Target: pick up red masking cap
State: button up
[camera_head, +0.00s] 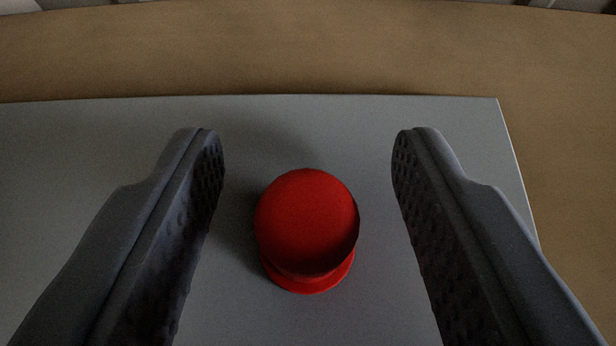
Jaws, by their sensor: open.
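My gripper (308,140) is open, with one dark finger on each side of the cap. There is a clear gap between the cap and each finger, so neither touches it. The fingers' inner pads are textured. The height of the fingertips above the panel is hard to tell.
The grey panel lies on a brown wooden surface (300,50). Its far edge and right edge show. The panel around the cap is bare, and no other objects stand near it.

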grip_shut()
